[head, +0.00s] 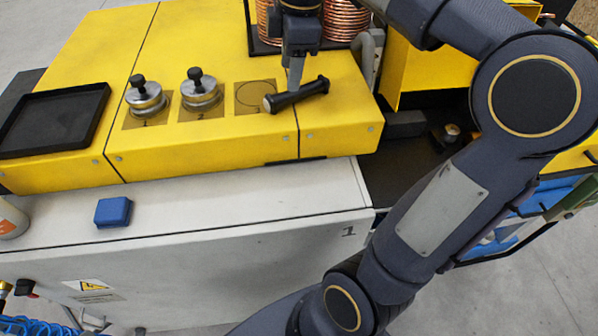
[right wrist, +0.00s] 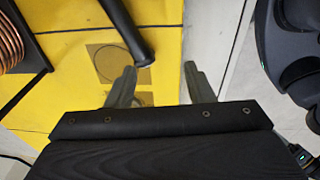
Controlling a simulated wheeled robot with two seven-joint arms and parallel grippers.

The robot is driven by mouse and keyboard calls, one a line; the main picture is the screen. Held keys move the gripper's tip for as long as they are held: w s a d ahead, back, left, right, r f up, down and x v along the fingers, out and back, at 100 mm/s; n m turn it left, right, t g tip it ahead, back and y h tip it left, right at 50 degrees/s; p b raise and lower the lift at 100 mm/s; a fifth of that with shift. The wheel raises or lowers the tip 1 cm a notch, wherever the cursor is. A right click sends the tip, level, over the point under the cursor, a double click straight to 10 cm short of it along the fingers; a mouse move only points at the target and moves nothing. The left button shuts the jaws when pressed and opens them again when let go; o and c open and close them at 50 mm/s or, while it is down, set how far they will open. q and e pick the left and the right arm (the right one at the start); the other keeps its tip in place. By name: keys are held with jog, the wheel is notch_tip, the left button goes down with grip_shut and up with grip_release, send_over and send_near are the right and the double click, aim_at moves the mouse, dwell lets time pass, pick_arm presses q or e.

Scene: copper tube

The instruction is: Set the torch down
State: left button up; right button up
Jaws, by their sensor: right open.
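A black rod-shaped handle with a flared end, which looks like the torch (head: 312,89), lies slanted over the yellow top beside the outlined square marked 3 (head: 250,93). It also shows in the right wrist view (right wrist: 128,32), its end close to the left finger's tip. My right gripper (head: 294,82) is just behind the torch in the head view. In the right wrist view its fingers (right wrist: 161,76) are spread with nothing between them. Whether a finger touches the torch, I cannot tell. My left gripper is not in view.
Two metal pots with black knobs (head: 146,97) (head: 201,90) stand on squares to the left. A black tray (head: 52,120) is at far left. Copper coils (head: 346,20) stand behind the gripper. A blue block (head: 113,212) lies on the grey cabinet top (head: 230,207), mostly bare.

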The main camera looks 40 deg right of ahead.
jog(key=s+a+f+m+t+y, duration=0.1)
jog(key=s+a+f+m, duration=0.2)
jog(key=s+f+m, duration=0.1)
jog(key=s+a+f+m+t+y, duration=0.1)
jog(key=s+a+f+m, duration=0.2)
jog(key=s+f+m, duration=0.2)
jog(key=s+a+f+m+t+y, duration=0.1)
jog(key=s+a+f+m+t, duration=0.1)
jog(key=s+f+m, duration=0.3)
jog(key=shift+s+a+f, duration=0.65)
jog(key=shift+a+f, duration=0.05)
jog(key=shift+a, duration=0.2)
jog(key=shift+s+a+f+m, duration=0.15)
jog(key=shift+a+f+m, duration=0.05)
jog(key=shift+f+m, duration=0.15)
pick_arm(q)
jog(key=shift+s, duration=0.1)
